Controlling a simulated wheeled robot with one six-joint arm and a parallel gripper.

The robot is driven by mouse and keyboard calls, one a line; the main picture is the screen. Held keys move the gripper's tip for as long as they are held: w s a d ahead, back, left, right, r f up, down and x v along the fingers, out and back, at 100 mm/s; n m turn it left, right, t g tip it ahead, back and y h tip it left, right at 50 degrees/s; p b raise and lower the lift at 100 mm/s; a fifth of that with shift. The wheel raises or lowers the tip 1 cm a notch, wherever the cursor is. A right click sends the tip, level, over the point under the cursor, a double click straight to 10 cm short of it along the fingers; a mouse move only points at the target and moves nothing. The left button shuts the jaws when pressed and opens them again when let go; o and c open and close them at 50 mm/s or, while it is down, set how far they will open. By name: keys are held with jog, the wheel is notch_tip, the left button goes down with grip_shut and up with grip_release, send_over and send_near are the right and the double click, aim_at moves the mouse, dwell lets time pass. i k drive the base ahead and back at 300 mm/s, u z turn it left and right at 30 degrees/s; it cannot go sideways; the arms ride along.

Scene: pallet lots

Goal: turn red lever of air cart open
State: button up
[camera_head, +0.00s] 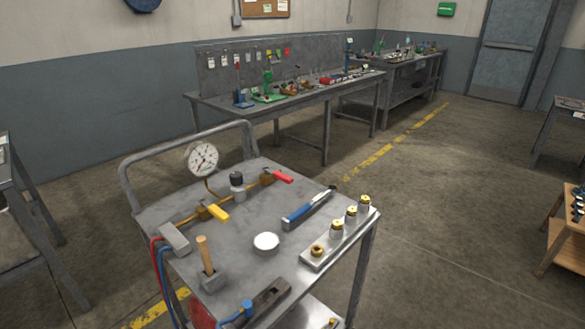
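The air cart (240,228) is a grey metal trolley with a push handle, standing in the foreground. A brass pipe runs diagonally over its top toward the back right. The red lever (284,177) sits on a brass valve at the far end of this pipe. It points to the right and slightly down in the picture, across the pipe's line. A yellow lever (218,212) on a nearer valve points much the same way. A round pressure gauge (202,159) stands up behind the pipe. My gripper is not in view.
On the cart top are a blue-handled tool (300,214), a white round disc (266,242), a wooden-handled tool (204,254) and a plate with several brass-topped fittings (337,229). A workbench (300,98) stands behind. Floor right of the cart is clear.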

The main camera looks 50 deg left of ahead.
aim_at(280, 177)
jog(key=u, duration=0.65)
jog(key=i, duration=0.9)
jog(key=u, duration=0.9)
